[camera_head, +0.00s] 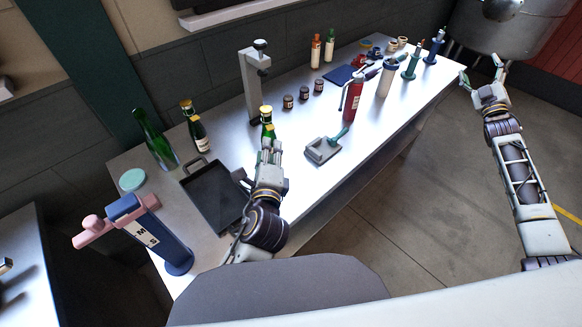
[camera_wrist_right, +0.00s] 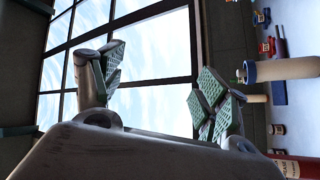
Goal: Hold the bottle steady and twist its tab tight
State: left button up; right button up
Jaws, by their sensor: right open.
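A green bottle (camera_head: 268,129) with a yellow top (camera_head: 266,109) stands on the steel bench, right behind my left gripper (camera_head: 270,148). The left gripper's fingers cover the lower part of the bottle. I cannot tell whether they are closed on it. A separate tab cannot be made out on the bottle's top. My right gripper (camera_head: 480,71) is raised off the bench's far right end, well away from the bottle. In the right wrist view its padded fingers (camera_wrist_right: 160,85) are wide apart with nothing between them.
The bench (camera_head: 225,137) also holds a black tray (camera_head: 213,201), two more green bottles (camera_head: 156,140) at left, a press stand (camera_head: 254,85), small jars, a red bottle (camera_head: 352,101) and a grey tool block (camera_head: 323,150). A blue-and-pink dispenser (camera_head: 157,235) stands at the near left.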

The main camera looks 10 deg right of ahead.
jog(key=a+r+n+t+y, duration=0.25)
jog(key=a+r, duration=0.25)
jog(key=r, duration=0.7)
jog(key=a+n+y, duration=0.2)
jog(key=a+y, duration=0.1)
jog(key=a, duration=0.3)
jog(key=s+a+f+m+g+y, duration=0.3)
jog(key=a+f+m+g, duration=0.15)
jog(key=a+f, duration=2.05)
jog(key=s+a+f+m+g, duration=0.1)
jog(key=s+a, duration=0.3)
jog(key=a, duration=0.4)
jog(key=s+a+f+m+g+y, duration=0.1)
jog(key=s+a+f, duration=0.3)
jog(key=a, duration=0.5)
jog(key=s+a+f+m+g+y, duration=0.1)
jog(key=s+a, duration=0.3)
jog(key=a, duration=0.4)
jog(key=shift+s+a+f+m, duration=0.2)
jog(key=shift+a+f+m, duration=0.05)
jog(key=shift+f+m, duration=0.4)
jog(key=shift+s+a, duration=0.25)
jog(key=shift+a, duration=0.25)
jog(key=shift+w, duration=0.15)
